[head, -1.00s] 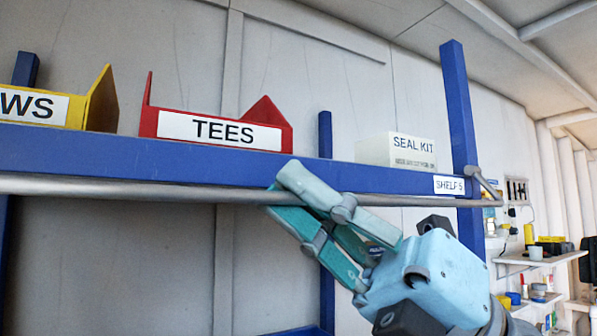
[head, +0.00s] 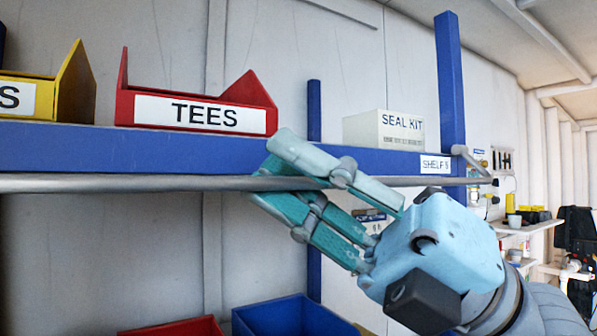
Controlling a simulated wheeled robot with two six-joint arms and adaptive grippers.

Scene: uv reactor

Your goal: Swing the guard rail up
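The guard rail (head: 120,183) is a grey metal bar running along the front of the blue shelf beam (head: 120,145), near its lower edge. At its right end a bent bracket arm (head: 470,163) joins it by the blue upright. My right gripper (head: 268,172) comes from the lower right, with one teal finger above the rail and the other below it. My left gripper is not in view.
A yellow bin (head: 62,95), a red TEES bin (head: 200,113) and a white SEAL KIT box (head: 385,130) stand on the shelf above the rail. A red bin (head: 175,328) and a blue bin (head: 285,318) sit below. Side shelves (head: 530,226) stand at the right.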

